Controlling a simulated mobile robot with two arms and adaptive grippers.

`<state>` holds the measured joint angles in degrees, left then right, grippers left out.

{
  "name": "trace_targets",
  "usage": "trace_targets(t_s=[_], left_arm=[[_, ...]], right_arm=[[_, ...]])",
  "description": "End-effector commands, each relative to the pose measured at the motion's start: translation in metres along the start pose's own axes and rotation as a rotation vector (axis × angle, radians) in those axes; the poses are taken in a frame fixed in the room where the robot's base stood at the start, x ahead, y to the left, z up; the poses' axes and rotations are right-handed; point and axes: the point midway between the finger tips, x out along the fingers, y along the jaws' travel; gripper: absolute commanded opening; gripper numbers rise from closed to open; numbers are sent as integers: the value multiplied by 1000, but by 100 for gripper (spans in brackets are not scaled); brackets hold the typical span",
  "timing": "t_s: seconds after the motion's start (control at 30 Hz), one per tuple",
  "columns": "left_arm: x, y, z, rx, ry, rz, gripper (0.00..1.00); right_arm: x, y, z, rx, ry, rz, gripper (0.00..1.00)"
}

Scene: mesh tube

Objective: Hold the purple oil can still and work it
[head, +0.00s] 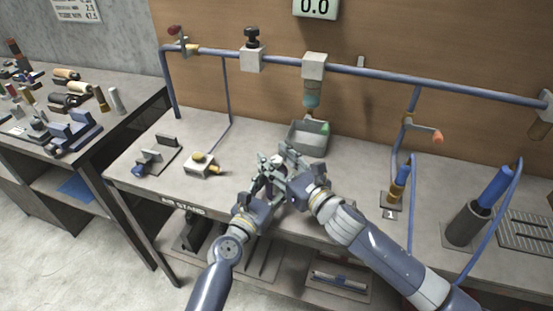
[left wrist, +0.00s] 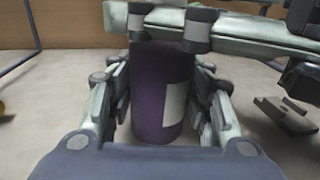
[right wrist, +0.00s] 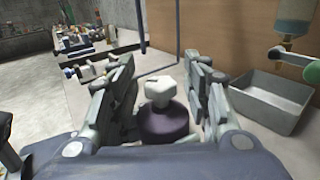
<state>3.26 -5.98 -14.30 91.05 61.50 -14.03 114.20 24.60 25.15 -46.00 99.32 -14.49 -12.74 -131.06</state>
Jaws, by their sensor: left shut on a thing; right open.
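The purple oil can (left wrist: 158,92) stands upright on the bench between the fingers of my left gripper (left wrist: 165,115), which is shut on its body. In the right wrist view the can's purple shoulder (right wrist: 165,122) and pale top (right wrist: 166,93) show between the fingers of my right gripper (right wrist: 165,100). The right fingers are open, one on each side of the top, with a gap. In the head view my left gripper (head: 262,185) and right gripper (head: 297,168) meet at the can, which they mostly hide.
A grey open bin (head: 308,138) stands just behind the grippers, below a hanging bottle (head: 311,95). A blue pipe (head: 400,75) runs above the bench. A small valve block (head: 202,165) lies to the left. A dark cylinder (head: 466,225) stands at the right. Bench front centre-left is clear.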

Motion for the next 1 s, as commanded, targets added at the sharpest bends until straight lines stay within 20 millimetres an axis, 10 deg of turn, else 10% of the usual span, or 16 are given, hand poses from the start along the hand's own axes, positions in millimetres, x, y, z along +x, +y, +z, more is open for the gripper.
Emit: trace_targets(t_s=[0.1, 0.3, 1.0], left_arm=[[0, 0, -1, 0, 1, 0, 16], [0, 0, -1, 0, 1, 0, 16], [0, -1, -1, -1, 2, -3, 16]], right_arm=[[0, 0, 0, 0, 0, 0, 42], [0, 0, 0, 0, -1, 0, 0], [1, -1, 3, -6, -6, 243, 0]])
